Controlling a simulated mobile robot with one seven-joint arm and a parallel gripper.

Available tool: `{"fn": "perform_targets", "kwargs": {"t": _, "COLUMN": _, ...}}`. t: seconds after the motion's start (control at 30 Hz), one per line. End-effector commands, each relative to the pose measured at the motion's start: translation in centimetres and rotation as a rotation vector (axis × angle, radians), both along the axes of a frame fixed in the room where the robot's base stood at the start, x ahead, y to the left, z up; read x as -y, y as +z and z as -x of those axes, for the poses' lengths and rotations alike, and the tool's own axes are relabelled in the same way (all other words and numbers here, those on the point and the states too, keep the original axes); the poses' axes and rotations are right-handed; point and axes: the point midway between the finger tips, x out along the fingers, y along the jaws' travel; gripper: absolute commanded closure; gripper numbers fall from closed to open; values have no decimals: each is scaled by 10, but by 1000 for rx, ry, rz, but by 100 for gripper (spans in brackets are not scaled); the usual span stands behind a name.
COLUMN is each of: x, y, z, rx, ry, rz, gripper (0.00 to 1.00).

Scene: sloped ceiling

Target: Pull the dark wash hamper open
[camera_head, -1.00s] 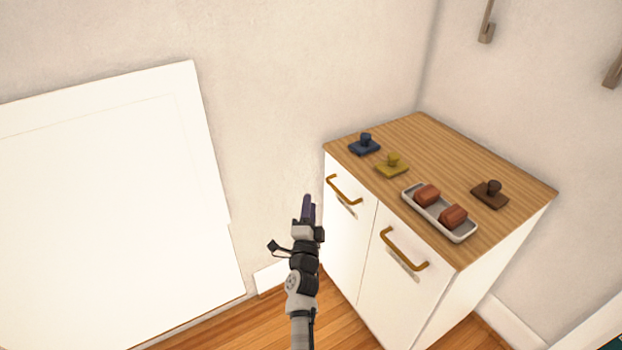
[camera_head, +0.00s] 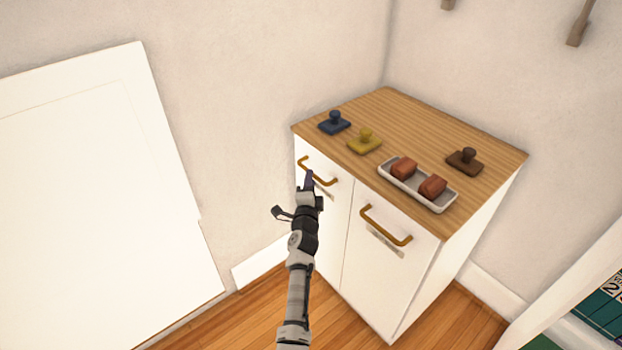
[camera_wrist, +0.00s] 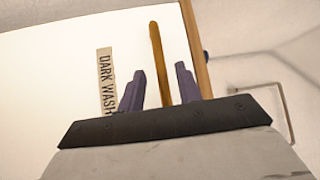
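The dark wash hamper (camera_head: 318,228) is the left white front of the wood-topped cabinet, and it is shut. Its bronze bar handle (camera_head: 328,181) also shows in the wrist view (camera_wrist: 156,55). There the label (camera_wrist: 105,78) beside the handle reads "DARK WASH". My gripper (camera_head: 309,178) is at the handle in the head view and partly covers it and the label. In the wrist view my gripper (camera_wrist: 160,85) is open, with its two purple fingers apart and the handle between them. I see a gap on both sides of the handle.
A second front with a handle (camera_head: 386,226) is to the right. On the wooden top (camera_head: 420,127) are a blue stamp-like piece (camera_head: 334,124), a yellow one (camera_head: 365,142), a brown one (camera_head: 465,161) and a tray (camera_head: 410,190) with two reddish blocks. A white panel (camera_head: 90,200) leans at the left.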

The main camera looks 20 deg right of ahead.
Motion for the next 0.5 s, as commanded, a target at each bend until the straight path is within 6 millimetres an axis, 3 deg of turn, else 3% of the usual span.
{"fn": "perform_targets", "kwargs": {"t": 0.2, "x": 12, "y": 3, "z": -25, "rx": 1, "ry": -1, "rz": 0, "gripper": 66}}
{"fn": "perform_targets", "kwargs": {"t": 0.5, "x": 16, "y": 6, "z": -33, "rx": 0, "ry": 0, "rz": 1, "gripper": 66}}
